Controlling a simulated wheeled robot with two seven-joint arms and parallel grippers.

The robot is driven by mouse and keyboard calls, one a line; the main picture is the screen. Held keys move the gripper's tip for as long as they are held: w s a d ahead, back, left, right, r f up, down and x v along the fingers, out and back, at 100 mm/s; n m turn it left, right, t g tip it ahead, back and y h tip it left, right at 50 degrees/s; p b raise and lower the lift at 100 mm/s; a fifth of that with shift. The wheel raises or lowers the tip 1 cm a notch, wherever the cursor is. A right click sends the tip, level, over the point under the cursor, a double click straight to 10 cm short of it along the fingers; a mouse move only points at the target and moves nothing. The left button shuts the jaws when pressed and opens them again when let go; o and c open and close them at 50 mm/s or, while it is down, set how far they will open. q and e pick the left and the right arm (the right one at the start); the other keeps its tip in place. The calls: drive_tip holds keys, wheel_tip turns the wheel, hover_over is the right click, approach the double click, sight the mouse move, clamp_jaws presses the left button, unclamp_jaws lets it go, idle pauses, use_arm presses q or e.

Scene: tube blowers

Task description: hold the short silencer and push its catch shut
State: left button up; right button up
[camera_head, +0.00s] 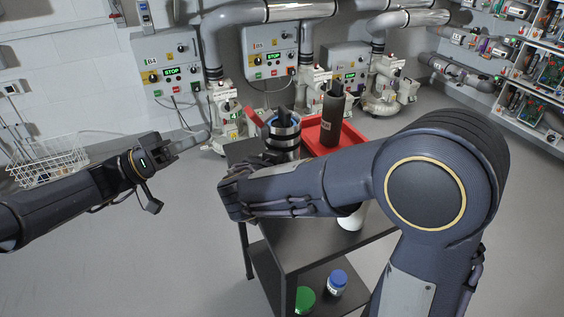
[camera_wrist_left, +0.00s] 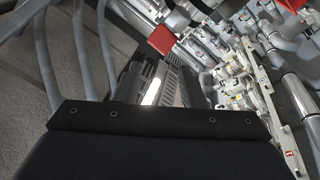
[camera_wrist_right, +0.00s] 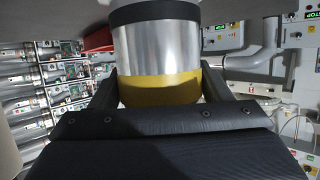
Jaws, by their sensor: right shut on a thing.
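The short silencer (camera_head: 283,141) is a silver and black banded cylinder, upright over the cart, with a blue ring near its top. Its red catch (camera_head: 256,121) sticks out up and to the left, away from the body. My right gripper (camera_wrist_right: 160,100) is shut on the silencer; the right wrist view shows its silver wall and yellow band (camera_wrist_right: 160,90) between the fingers. In the head view my right forearm hides the silencer's lower part. My left gripper (camera_head: 170,147) is left of the silencer, apart from it, empty, with its fingers together.
A red tray (camera_head: 352,136) on the dark cart (camera_head: 316,250) holds a tall dark cylinder (camera_head: 332,114). Blue-lidded (camera_head: 337,281) and green-lidded containers stand on the lower shelf. Blower pipes and control boxes line the back wall. A wire basket (camera_head: 48,162) is at left.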

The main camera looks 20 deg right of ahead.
use_arm(q)
drive_tip(key=shift+c, duration=0.2)
use_arm(e)
drive_tip(key=c, duration=0.4)
use_arm(q)
drive_tip(key=shift+r, duration=0.1)
drive_tip(key=shift+c, duration=1.3)
drive_tip(key=d+r+m+g+y, duration=0.1)
drive_tip(key=d+r+m+y, duration=0.1)
drive_tip(key=s+d+r+m+g+y, duration=0.1)
drive_tip(key=d+r+m+y, duration=0.1)
drive_tip(key=s+d+r+m+g+y, duration=0.1)
drive_tip(key=d+r+m+g+y, duration=0.1)
drive_tip(key=shift+s+r, duration=0.2)
drive_tip(key=shift+s, duration=0.05)
clamp_jaws()
wheel_tip(320, 180, up, 8)
drive_tip(key=w+t+y, duration=0.2)
drive_tip(key=t+y, duration=0.2)
drive_tip(key=t, duration=0.1)
drive_tip(key=shift+d+f, duration=0.2)
